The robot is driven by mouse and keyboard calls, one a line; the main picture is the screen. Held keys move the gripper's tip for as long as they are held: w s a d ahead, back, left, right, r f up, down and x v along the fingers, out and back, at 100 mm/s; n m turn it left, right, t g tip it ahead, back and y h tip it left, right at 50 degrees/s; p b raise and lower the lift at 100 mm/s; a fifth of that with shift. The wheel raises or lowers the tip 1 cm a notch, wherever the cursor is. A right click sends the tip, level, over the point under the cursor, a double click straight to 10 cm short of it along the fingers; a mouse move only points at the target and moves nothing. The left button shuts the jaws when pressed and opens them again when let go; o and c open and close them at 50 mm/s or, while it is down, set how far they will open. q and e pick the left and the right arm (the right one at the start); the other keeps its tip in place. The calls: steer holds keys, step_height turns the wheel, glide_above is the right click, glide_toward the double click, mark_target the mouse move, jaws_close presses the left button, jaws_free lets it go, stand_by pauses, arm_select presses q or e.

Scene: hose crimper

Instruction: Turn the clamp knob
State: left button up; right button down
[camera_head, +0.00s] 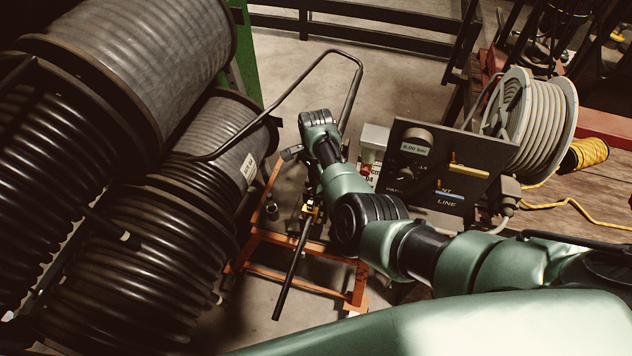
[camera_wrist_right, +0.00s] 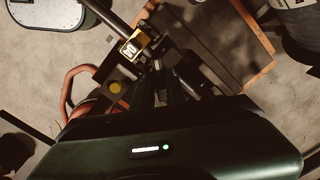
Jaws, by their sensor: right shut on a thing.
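My right arm reaches in from the right in the head view, and its wrist hides most of the crimper. My right gripper (camera_wrist_right: 160,78) points into the dark mechanism in the right wrist view. It is shut on a small dark part there, which seems to be the clamp knob; the fingers mostly hide it. A yellow block with a pale label (camera_wrist_right: 131,49) sits just beyond the fingertips, beside a long dark bar (camera_wrist_right: 103,17). The same bar (camera_head: 291,272) slants down-left in the head view. My left gripper is not in view.
Large black hose reels (camera_head: 140,60) crowd the left. An orange frame (camera_head: 300,283) stands below the crimper. A dark panel with a gauge (camera_head: 437,170) is close on the right of my forearm. A pale hose reel (camera_head: 545,120) stands behind it, on a wooden surface.

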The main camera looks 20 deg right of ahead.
steer(key=shift+m, duration=1.9)
steer(key=c, duration=1.4)
jaws_free()
steer(key=shift+c, duration=0.2)
steer(key=shift+r+b, duration=0.4)
steer(key=shift+r, duration=3.5)
